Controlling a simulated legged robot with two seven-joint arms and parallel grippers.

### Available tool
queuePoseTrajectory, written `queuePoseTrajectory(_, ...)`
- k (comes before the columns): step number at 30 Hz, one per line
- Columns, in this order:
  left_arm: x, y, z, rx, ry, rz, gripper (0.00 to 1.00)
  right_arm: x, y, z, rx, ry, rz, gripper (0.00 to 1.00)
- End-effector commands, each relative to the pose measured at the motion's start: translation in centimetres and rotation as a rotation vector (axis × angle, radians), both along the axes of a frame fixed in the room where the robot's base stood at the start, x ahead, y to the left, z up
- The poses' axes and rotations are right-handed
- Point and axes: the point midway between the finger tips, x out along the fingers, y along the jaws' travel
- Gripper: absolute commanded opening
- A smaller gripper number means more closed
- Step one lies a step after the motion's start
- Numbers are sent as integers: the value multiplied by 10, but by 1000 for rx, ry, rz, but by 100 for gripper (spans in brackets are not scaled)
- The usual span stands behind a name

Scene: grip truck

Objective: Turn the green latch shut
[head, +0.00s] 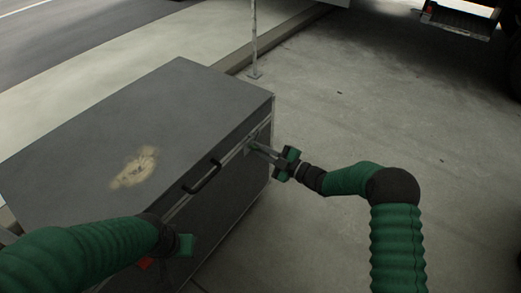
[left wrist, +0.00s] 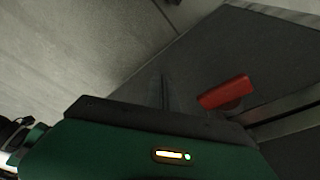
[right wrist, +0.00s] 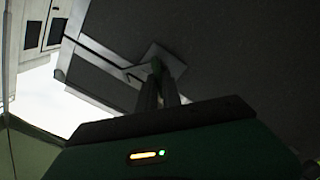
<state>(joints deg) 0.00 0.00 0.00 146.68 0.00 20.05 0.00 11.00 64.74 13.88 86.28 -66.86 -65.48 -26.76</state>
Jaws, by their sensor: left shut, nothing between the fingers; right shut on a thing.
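A large grey case (head: 120,110) has a black handle on its front edge. My right gripper (head: 254,148) is at the far end of that front side. In the right wrist view its fingers (right wrist: 160,82) are shut on the green latch (right wrist: 155,66), which sits on a light square plate; the fingers hide most of the latch. A red latch (left wrist: 226,92) shows in the left wrist view and partly in the head view (head: 145,263). My left gripper (left wrist: 164,92) is shut and empty, apart from the red latch. Its fingertips are hidden in the head view.
The black handle (head: 202,177) stands out between the two grippers. A thin post (head: 254,40) stands on the ground behind the case. Part of a truck (head: 460,18) is at the top right. The pavement (head: 330,110) right of the case is clear.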

Motion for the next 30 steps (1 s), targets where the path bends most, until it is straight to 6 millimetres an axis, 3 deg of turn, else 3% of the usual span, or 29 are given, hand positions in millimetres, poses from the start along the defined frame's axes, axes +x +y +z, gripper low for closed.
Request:
queuePoseTrajectory(18, 0, 0, -13, 0, 0, 0, 0, -3, 1, -7, -326, -439, 3, 0)
queuePoseTrajectory(30, 0, 0, -18, 0, 0, 0, 0, -3, 1, -9, -432, -582, 5, 0)
